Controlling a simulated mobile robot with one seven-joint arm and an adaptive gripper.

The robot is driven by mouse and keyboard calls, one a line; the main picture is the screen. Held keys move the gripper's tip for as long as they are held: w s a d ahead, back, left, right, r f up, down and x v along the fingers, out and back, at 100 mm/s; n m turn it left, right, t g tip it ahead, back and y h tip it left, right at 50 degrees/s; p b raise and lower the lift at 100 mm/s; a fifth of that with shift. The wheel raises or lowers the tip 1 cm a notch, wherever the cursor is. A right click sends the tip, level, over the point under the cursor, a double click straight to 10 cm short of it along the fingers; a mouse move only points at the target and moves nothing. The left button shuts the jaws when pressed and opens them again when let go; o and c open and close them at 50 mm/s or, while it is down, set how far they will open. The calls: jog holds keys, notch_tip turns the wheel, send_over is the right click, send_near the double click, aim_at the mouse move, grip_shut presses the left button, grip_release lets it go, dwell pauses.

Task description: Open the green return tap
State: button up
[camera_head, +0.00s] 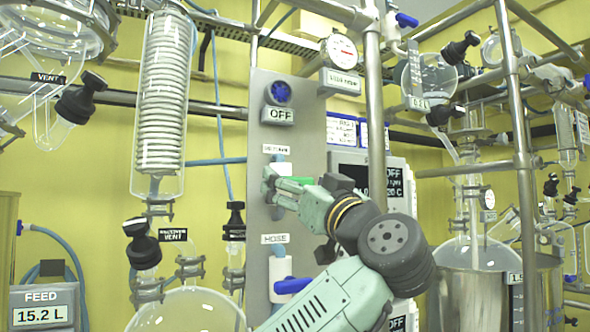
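The green return tap is mostly hidden behind my gripper. A bright green strip (297,180), which looks like its handle, shows beside the fingers on the grey panel (262,110). A small label (276,149) sits just above it, too blurred to read surely. My pale green gripper (270,184) reaches in from the right at the tap, with its fingertips against or just in front of the panel. The fingers overlap the tap, so I cannot tell whether they touch or grip it. How the handle is turned is unclear.
A blue knob (279,92) with an OFF display is above on the panel. A blue-handled hose tap (291,286) is below, under the HOSE label (274,239). Glassware with a coil condenser (163,95) stands close on the left. A vertical steel pole (374,110) stands right of the panel.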

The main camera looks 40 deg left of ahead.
jog(key=shift+x, duration=1)
jog(key=shift+w, duration=0.1)
jog(key=shift+c, duration=0.2)
jog(key=c, duration=1.1)
jog(key=shift+c, duration=0.2)
